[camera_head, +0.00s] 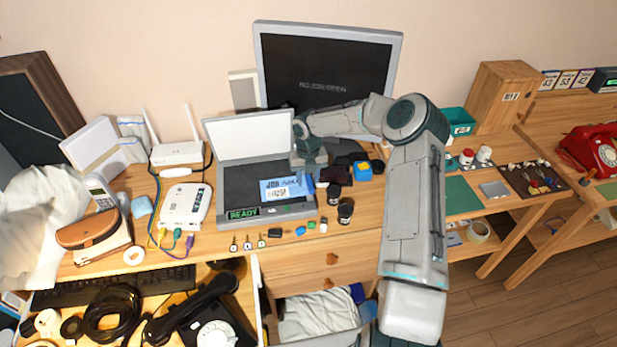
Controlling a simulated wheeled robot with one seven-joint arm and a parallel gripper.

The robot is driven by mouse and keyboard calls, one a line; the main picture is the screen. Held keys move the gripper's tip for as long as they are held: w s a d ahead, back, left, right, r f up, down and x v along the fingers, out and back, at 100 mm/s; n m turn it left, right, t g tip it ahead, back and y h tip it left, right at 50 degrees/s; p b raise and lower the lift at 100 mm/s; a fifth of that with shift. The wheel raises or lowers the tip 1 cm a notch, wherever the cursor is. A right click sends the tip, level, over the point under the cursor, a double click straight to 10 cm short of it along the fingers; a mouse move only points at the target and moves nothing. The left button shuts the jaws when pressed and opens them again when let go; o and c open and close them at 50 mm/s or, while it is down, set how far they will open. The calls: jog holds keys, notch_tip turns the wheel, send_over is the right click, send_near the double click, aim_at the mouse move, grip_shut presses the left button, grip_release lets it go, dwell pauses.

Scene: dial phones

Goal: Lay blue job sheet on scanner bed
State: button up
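The blue job sheet (272,191), with "JOB" printed on it and a small code block, is over the right part of the dark scanner bed (237,178). I cannot tell whether it lies flat on the bed or is a little above it. The scanner's pale lid (238,136) stands open behind the bed, and its front panel (243,213) reads "READY" in green. My gripper (307,178) points down at the sheet's right edge. Its fingers are small and partly hidden, so I cannot tell whether they grip the sheet.
A monitor (325,65) stands behind the scanner. A white router (180,152) and a white box with cables (186,205) are at its left. Dark jars (345,212) are at its right, and small keys and blocks (262,241) lie in front. An open drawer (200,290) is below.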

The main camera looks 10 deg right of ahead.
jog(key=shift+d, duration=0.35)
jog(key=shift+r, duration=0.15)
notch_tip(320, 180, up, 13)
jog(key=b, duration=0.2)
jog(key=s+a+r+m+h, duration=0.2)
jog(key=s+a+r+m, duration=0.1)
jog(key=s+r+m, duration=0.45)
jog(key=s+d+r+m+t+y, duration=0.1)
jog(key=s+r+m, duration=0.2)
jog(key=s+m, duration=1.1)
jog(key=s+d+r+m+t+y, duration=0.1)
jog(key=s+r+m+t, duration=0.1)
jog(key=s+m, duration=1.2)
jog(key=shift+s+d+r, duration=0.3)
jog(key=shift+s+r, duration=0.25)
jog(key=shift+s, duration=0.3)
jog(key=shift+m, duration=0.25)
